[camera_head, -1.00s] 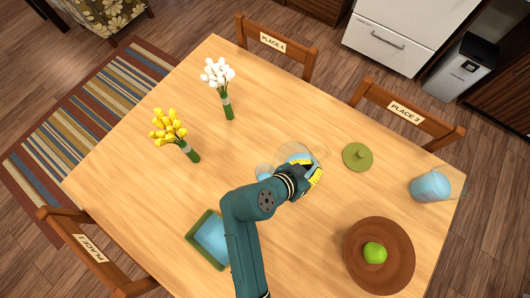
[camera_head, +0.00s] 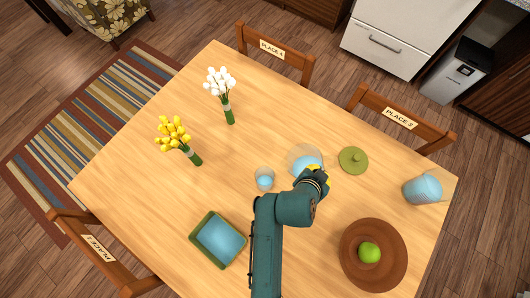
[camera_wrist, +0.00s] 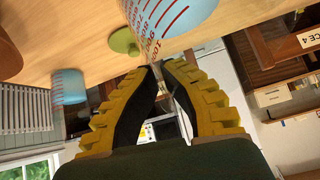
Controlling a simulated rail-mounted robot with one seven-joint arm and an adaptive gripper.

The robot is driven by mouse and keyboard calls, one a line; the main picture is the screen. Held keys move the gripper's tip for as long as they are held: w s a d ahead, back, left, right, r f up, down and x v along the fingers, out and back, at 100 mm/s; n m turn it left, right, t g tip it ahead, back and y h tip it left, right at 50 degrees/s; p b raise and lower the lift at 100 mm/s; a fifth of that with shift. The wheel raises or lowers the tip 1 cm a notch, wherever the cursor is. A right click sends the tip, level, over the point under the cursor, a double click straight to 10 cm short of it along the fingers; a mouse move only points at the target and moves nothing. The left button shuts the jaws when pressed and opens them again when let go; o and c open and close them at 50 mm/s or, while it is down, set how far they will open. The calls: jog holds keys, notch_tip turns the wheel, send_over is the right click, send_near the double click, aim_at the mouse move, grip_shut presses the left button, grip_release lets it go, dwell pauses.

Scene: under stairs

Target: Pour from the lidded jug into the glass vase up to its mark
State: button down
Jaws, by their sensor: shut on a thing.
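My gripper (camera_head: 320,176) is shut on a thin clear part, apparently the handle of a clear jug (camera_head: 302,153) with blue liquid. In the wrist view the fingers (camera_wrist: 168,70) close on that part. Close above them is a blue-filled vessel with red graduation marks (camera_wrist: 175,14), apparently the same jug. A small clear glass vessel (camera_head: 265,178) with blue liquid stands to its left; I cannot tell whether it is the vase, nor see a mark on it. A green lid with a knob (camera_head: 353,160) lies on the table to the jug's right.
Another clear blue-filled vessel (camera_head: 424,187) stands near the table's right edge. A brown plate (camera_head: 358,278) holds a green apple (camera_head: 369,252). A green-rimmed blue tray (camera_head: 196,239) is at the front. Yellow tulips (camera_head: 173,131) and white tulips (camera_head: 219,82) lie at the left.

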jog(key=shift+s+d+r+y+p, duration=0.2)
jog(key=shift+y+p, duration=0.5)
jog(key=shift+p, duration=0.55)
jog(key=f, duration=0.1)
jog(key=d+f+y+p, duration=0.1)
jog(key=d+f+y, duration=0.1)
jog(key=shift+w+m+p, duration=0.25)
jog(key=shift+m+p, duration=0.05)
jog(key=shift+w+a+f, duration=0.15)
jog(key=shift+a, duration=0.15)
jog(key=shift+r, duration=0.45)
notch_tip(320, 180, up, 3)
jog(key=p, duration=0.4)
jog(key=shift+r, duration=0.1)
